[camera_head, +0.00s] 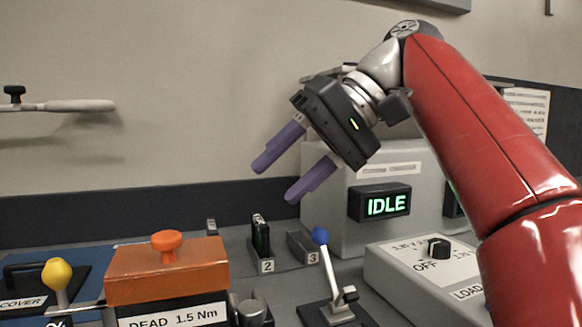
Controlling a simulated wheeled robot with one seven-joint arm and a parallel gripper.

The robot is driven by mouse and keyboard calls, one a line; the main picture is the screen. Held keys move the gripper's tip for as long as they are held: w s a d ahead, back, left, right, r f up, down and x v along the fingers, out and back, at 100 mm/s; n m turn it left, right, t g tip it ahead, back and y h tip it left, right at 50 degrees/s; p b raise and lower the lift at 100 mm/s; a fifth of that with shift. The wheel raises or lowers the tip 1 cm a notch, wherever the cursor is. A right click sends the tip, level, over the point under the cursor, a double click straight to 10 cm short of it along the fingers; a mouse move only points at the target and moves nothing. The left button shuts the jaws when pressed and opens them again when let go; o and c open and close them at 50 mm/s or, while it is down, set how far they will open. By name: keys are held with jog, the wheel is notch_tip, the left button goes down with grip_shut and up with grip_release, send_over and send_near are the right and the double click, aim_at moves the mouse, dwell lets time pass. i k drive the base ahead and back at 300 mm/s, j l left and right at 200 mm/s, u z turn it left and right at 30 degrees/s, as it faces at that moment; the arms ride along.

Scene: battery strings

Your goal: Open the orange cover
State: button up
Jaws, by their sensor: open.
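The orange cover (168,275) is a box-like lid with an orange knob (167,243) on top. It sits at the lower left, over a base labelled "DEAD 1.5 Nm", and looks closed. My gripper (276,180) is open and empty, with two purple fingers pointing down and left. It hangs in the air above and to the right of the cover, apart from it.
A lever with a blue ball (320,236) stands right of the cover, and a yellow knob (57,274) left of it. Slots 2 and 3 (302,246) lie behind. A grey box with an IDLE display (380,204) and a dial box (430,275) are at right.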

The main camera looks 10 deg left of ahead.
aim_at(136, 274)
jog(key=k, duration=1)
